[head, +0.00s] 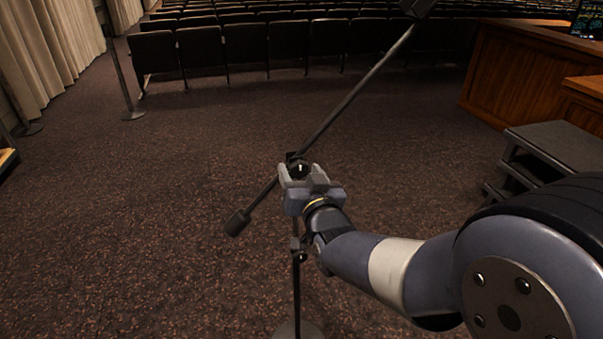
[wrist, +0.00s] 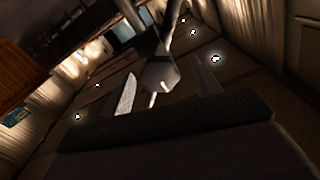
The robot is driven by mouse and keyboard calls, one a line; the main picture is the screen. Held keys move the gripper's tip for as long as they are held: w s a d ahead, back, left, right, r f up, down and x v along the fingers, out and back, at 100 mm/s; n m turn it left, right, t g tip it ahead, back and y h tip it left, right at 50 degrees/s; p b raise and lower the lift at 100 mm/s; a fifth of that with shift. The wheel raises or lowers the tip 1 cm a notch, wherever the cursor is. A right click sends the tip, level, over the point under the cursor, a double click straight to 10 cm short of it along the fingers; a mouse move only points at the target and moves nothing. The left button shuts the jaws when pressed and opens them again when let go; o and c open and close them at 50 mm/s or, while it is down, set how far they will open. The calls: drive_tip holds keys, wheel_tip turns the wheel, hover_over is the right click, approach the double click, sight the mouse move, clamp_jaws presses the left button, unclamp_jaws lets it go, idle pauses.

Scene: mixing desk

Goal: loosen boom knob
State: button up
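A black boom stand (head: 297,275) stands upright on a round base on the carpet. Its boom (head: 352,92) slants from a weight (head: 237,222) at lower left to a dark block at upper right. The dark boom knob (head: 300,170) with a pale mark sits at the clamp where boom and pole meet. My gripper (head: 299,173) is at the knob, one finger on each side. In the wrist view the knob (wrist: 161,76) lies between the fingers of my gripper (wrist: 166,92), with gaps showing on both sides. The gripper looks open, and contact is not visible.
Rows of dark seats (head: 230,50) stand at the back. Another thin stand (head: 124,85) and curtains are at left. Black steps (head: 555,150) and a wooden desk (head: 520,75) are at right. The carpet (head: 130,220) around the stand is clear.

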drive_tip(key=c, duration=1)
drive_tip(key=shift+f+n+b, duration=0.1)
drive_tip(key=shift+n+b, duration=0.3)
drive_tip(key=shift+b, duration=0.1)
drive_tip(key=n+b, duration=0.2)
drive_tip(key=n, duration=0.1)
drive_tip(key=shift+f+b, duration=0.1)
drive_tip(key=shift+b, duration=0.3)
drive_tip(key=n+b, duration=0.2)
drive_tip(key=n, duration=0.2)
drive_tip(key=n+b, duration=0.1)
drive_tip(key=n, duration=0.4)
drive_tip(key=shift+b, duration=0.3)
drive_tip(key=n, duration=0.4)
drive_tip(key=shift+r+n, duration=0.2)
drive_tip(key=shift+n, duration=0.2)
